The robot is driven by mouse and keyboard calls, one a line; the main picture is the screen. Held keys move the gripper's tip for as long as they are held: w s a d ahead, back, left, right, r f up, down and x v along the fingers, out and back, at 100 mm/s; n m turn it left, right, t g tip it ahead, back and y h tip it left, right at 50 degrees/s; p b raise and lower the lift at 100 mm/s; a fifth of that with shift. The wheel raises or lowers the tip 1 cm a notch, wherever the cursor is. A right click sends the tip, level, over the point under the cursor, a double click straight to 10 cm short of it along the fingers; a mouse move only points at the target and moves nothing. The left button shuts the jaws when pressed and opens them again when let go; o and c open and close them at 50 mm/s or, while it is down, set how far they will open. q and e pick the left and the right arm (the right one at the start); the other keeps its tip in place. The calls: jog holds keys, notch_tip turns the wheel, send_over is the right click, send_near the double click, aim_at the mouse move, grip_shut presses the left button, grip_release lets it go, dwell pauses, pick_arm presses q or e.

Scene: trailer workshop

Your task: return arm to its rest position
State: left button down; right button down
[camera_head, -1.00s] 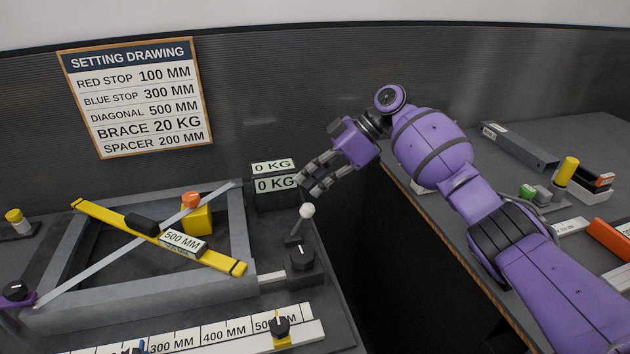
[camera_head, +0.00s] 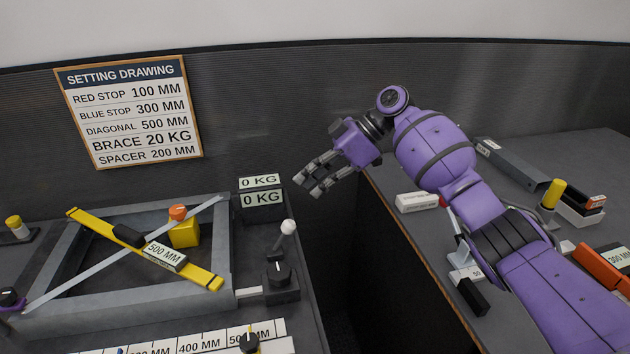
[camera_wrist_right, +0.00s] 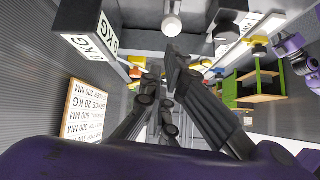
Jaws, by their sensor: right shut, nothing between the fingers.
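My right arm (camera_head: 437,150) is purple and reaches from the lower right of the head view over the right bench. Its gripper (camera_head: 306,186) hangs in front of the dark wall, above the gap between the benches. The fingers are shut with nothing between them. They are just right of the 0 KG display box (camera_head: 262,199) and apart from it. In the wrist view the dark fingers point away over the left bench's things, with the 0 KG box (camera_wrist_right: 90,27) at upper left.
The right bench holds a grey channel (camera_head: 515,160), a yellow cylinder (camera_head: 553,193) and orange blocks. A setting board (camera_head: 130,112) hangs on the wall.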

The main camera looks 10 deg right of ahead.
jog(key=w+f+m+t+h, duration=0.2)
jog(key=w+f+m+t, duration=0.1)
jog(key=w+m+t, duration=0.4)
jog(key=s+f+m+t+h, duration=0.1)
jog(key=s+f+m+t, duration=0.15)
jog(key=f, duration=0.55)
jog(key=s+f+m+t+h, duration=0.1)
jog(key=s+f, duration=0.3)
jog(key=f, duration=0.3)
pick_arm(q)
jog(key=shift+w+r+p, duration=0.2)
jog(key=shift+r+p, duration=0.3)
jog(key=shift+w+r+p, duration=0.2)
jog(key=shift+r+p, duration=0.25)
jog(key=shift+r, duration=0.05)
pick_arm(e)
jog(key=s+d+f+m+h, duration=0.1)
jog(key=s+f, duration=0.5)
jog(key=s, duration=0.9)
jog(key=s+d+f+m+g+h, duration=0.1)
jog(key=s+f, duration=0.6)
jog(key=s, duration=0.8)
jog(key=s+d+f+m+g+h, duration=0.1)
jog(key=s+d+f, duration=0.4)
jog(key=s, duration=1.1)
jog(key=shift+f+m+h, duration=0.9)
jog(key=shift+m, duration=0.35)
